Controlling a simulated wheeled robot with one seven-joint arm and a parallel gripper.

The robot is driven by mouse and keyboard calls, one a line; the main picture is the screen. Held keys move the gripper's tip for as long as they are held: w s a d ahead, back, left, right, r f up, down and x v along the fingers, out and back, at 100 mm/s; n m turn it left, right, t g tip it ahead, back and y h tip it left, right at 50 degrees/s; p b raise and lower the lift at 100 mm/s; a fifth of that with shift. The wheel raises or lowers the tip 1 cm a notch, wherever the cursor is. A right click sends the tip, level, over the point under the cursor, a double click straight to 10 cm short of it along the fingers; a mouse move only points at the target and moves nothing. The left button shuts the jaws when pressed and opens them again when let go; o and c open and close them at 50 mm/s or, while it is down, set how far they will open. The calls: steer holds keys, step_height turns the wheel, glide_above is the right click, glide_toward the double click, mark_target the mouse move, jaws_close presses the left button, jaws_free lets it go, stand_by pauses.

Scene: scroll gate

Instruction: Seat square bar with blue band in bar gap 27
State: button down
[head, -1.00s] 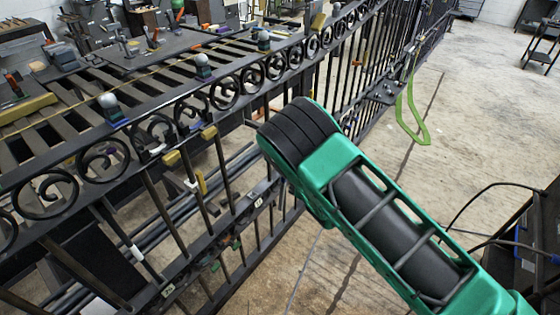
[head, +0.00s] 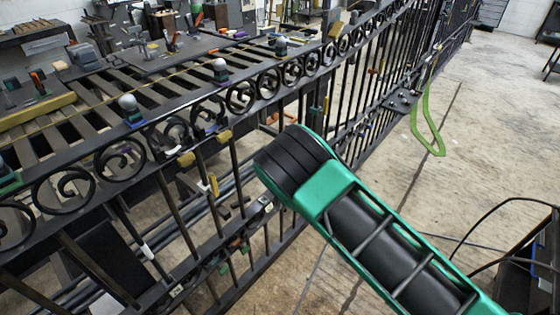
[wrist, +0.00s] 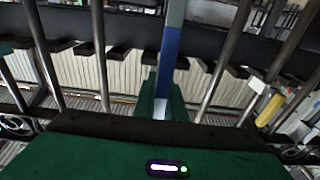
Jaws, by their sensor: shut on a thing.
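In the wrist view my gripper (wrist: 160,105) is shut on the square bar with the blue band (wrist: 169,48). The bar is grey above the band and stands roughly upright in the picture between the green fingers. Its lower end is hidden by the gripper. The gate (head: 215,150) has dark bars and a row of scrolls. White tags (head: 177,290) sit on its lower rail, too small to read, so I cannot tell which gap is 27. In the head view my green arm hides the gripper and the held bar.
Gate bars (wrist: 100,50) stand on both sides of the held bar in the wrist view. A yellow-handled clamp (wrist: 268,108) is at the right there. In the head view a slatted bench (head: 110,95) lies behind the gate, a green loop (head: 428,125) hangs farther along, and floor (head: 480,140) is open at right.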

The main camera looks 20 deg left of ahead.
steer(key=x, duration=0.8)
steer(key=shift+a+f, duration=0.35)
steer(key=shift+f, duration=0.2)
stand_by(0.3)
steer(key=shift+w, duration=0.15)
steer(key=shift+d, duration=0.15)
stand_by(0.6)
steer(key=shift+f, duration=0.95)
stand_by(1.0)
steer(key=shift+w+a+f, duration=0.1)
steer(key=shift+a, duration=0.4)
stand_by(0.3)
steer(key=shift+w+a+h, duration=0.25)
steer(key=shift+a+h, duration=0.15)
steer(key=shift+a, duration=0.3)
stand_by(0.9)
steer(key=c, duration=1.7)
jaws_free()
steer(key=shift+d, duration=0.1)
